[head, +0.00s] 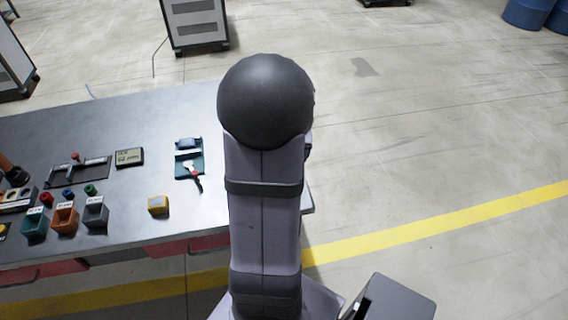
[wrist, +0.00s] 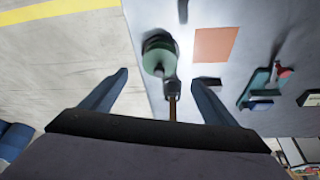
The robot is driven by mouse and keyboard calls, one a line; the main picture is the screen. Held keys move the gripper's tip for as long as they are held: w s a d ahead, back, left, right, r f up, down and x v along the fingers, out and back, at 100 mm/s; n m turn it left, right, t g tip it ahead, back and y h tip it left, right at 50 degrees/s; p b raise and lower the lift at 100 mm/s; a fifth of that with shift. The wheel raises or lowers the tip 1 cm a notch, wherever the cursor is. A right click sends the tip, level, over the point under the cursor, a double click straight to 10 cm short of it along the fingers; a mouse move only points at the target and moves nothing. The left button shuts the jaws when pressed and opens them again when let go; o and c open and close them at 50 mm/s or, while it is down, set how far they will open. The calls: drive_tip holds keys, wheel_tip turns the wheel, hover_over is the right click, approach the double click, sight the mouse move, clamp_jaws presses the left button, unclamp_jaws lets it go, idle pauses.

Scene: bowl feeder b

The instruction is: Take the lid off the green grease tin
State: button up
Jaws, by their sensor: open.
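A round green thing (wrist: 154,61), which looks like the grease tin, stands near the bench edge in the wrist view. A dark rounded part shows at its upper side; I cannot tell whether this is the lid. My gripper (wrist: 161,76) is open, with its two blue fingers spread wide and nothing held between them. The tin appears between and beyond the fingertips, apart from both. In the head view my arm hides the gripper and the tin.
A dark tool-like piece (wrist: 172,90) lies close beside the tin. An orange square (wrist: 214,45) lies right of it. A teal tray (head: 181,167) and a yellow box (head: 158,206) sit on the grey bench (head: 128,208). Several coloured bins stand farther left.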

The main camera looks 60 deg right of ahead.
drive_tip(key=shift+p+x, duration=0.55)
drive_tip(key=shift+x, duration=3.15)
drive_tip(key=shift+s+a, duration=0.1)
drive_tip(key=c, duration=1.1)
